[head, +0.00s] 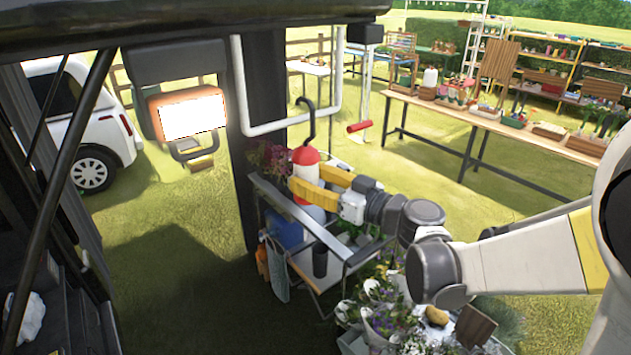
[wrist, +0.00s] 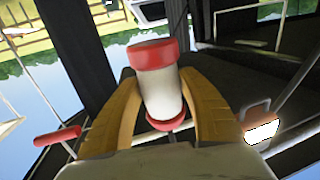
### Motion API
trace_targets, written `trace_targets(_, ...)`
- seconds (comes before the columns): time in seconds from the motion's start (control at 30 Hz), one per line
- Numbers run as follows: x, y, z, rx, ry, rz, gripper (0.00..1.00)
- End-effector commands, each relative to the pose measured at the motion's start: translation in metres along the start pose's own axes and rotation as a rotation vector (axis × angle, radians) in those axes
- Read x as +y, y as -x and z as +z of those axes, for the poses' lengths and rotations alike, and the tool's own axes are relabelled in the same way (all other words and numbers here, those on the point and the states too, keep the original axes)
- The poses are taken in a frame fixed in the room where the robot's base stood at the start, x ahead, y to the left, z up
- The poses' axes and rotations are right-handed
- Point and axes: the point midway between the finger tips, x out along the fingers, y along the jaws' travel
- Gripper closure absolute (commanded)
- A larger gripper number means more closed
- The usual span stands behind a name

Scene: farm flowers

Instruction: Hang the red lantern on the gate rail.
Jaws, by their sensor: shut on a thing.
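The red lantern (head: 305,157) has a red cap, a pale body and a dark hook (head: 309,122) on top. My gripper (head: 317,190) has yellow fingers closed around its body, holding it upright in the head view. In the wrist view the lantern (wrist: 162,92) sits between the fingers (wrist: 165,100), with red ends and a white middle. A white U-shaped pipe (head: 287,124), which looks like the gate rail, is fixed by the dark post. The hook overlaps its lower bar in the head view; I cannot tell whether they touch.
A lit lamp (head: 192,116) hangs left of the dark post (head: 258,70). A red handle (head: 360,126) stands out right of the pipe. A cart (head: 325,267) with pots and flowers is below my gripper. A long wooden table (head: 455,112) stands behind.

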Motion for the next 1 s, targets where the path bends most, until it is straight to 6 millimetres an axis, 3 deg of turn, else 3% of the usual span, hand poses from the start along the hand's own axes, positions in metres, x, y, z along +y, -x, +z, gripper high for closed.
trace_targets(0.37,0.007,-0.033,-0.001,0.0,0.0,-0.002,0.79)
trace_targets(0.63,0.007,-0.033,0.024,0.0,0.0,0.0,0.79)
trace_targets(1.0,0.007,-0.033,0.031,0.0,0.0,0.0,0.79)
